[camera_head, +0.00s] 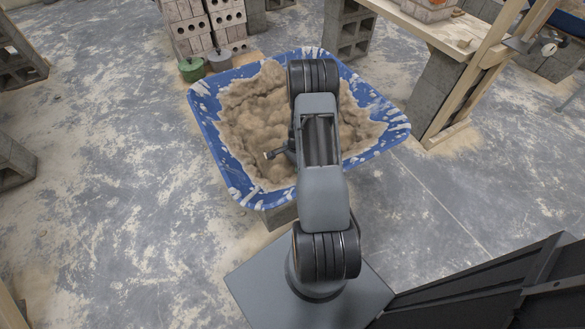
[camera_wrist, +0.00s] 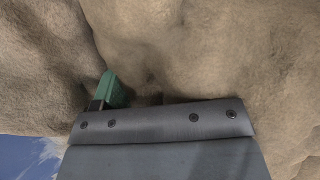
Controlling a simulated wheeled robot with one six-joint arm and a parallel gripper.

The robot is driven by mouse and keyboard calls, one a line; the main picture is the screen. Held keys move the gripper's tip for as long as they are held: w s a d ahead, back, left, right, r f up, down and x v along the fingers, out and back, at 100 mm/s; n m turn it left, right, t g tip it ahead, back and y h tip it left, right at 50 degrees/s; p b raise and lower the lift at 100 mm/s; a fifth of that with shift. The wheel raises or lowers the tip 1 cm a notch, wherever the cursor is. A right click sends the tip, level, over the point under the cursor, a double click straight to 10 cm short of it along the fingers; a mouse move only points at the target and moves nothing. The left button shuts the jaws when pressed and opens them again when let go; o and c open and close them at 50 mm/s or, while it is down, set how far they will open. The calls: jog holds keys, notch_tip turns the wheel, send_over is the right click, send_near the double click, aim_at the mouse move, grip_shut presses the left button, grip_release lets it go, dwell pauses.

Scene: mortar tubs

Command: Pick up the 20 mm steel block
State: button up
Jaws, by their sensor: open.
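The 20 mm steel block does not show in either view. My gripper (camera_wrist: 160,118) shows in the wrist view as a wide grey bolted body low in the picture, just over lumpy tan mortar (camera_wrist: 215,50). A green piece with a dark base (camera_wrist: 116,90) stands out at its left side, against the mortar; I cannot tell for sure whether it is a finger. The jaws are open and I see nothing held.
A wooden bench (camera_head: 440,35) stands at the right. Hollow blocks (camera_head: 350,30) stand at the back.

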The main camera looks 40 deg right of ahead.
jog(key=shift+f, duration=0.1)
jog(key=shift+c, duration=0.3)
jog(key=c, duration=1)
jog(key=shift+c, duration=0.2)
